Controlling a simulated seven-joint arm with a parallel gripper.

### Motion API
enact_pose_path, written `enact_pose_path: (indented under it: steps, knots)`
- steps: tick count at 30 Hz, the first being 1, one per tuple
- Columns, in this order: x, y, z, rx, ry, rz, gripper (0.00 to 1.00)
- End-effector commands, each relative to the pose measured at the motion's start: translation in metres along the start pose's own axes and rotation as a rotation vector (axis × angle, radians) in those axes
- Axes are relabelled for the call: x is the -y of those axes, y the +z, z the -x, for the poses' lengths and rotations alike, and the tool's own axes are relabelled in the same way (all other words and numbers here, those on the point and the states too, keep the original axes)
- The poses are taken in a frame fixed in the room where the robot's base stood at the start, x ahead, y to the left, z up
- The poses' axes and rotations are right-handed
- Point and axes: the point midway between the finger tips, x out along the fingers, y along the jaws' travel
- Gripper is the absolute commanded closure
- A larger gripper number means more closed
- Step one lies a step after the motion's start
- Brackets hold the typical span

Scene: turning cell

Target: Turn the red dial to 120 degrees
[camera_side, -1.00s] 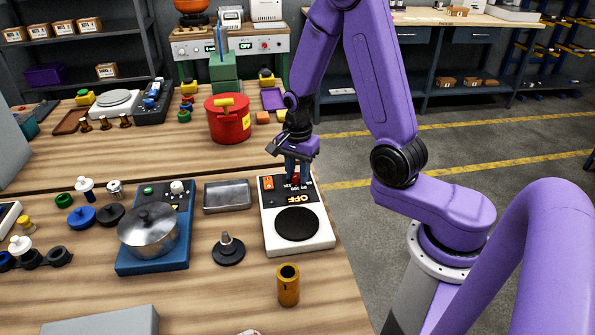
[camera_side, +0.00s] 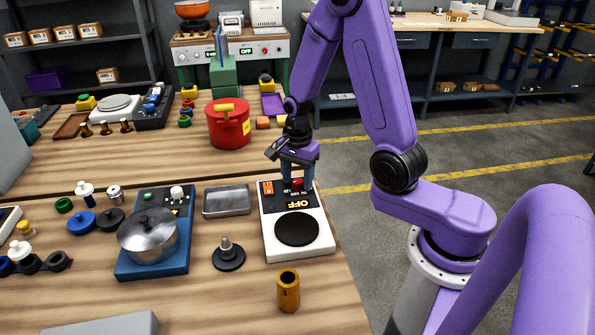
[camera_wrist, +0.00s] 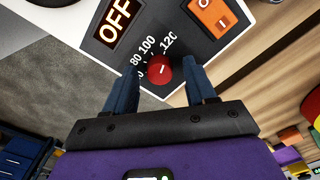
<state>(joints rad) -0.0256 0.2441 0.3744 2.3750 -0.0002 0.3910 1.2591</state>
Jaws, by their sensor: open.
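The red dial (camera_side: 297,184) is a small round knob on the back part of the white hotplate unit (camera_side: 323,240). In the wrist view the red dial (camera_wrist: 159,68) shows a short white mark, with printed numbers 80, 100 and 120 around it; I cannot tell exactly which number the mark reads. My gripper (camera_side: 297,178) is over the dial. Its two blue fingers stand apart on either side of the dial, with a visible gap to it in the wrist view (camera_wrist: 162,74). The unit's display (camera_side: 298,203) reads OFF.
An orange rocker switch (camera_side: 268,188) sits close beside the dial. A metal tray (camera_side: 227,202) is left of the unit, and a brass cylinder (camera_side: 288,291) stands in front. A red pot (camera_side: 228,128) stands behind. The table edge is to the right.

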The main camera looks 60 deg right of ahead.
Motion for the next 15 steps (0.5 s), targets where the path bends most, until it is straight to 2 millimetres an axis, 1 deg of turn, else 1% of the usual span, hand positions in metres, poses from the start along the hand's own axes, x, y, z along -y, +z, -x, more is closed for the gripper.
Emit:
enact_pose_path:
  steps: [5, 8, 15]
  knots:
    - [0.001, 0.0, 0.009, -0.001, -0.003, 0.0, 0.45]
    - [0.001, 0.0, 0.021, -0.002, -0.006, 0.0, 0.45]
    - [0.001, 0.0, 0.06, -0.002, -0.008, 0.001, 0.45]
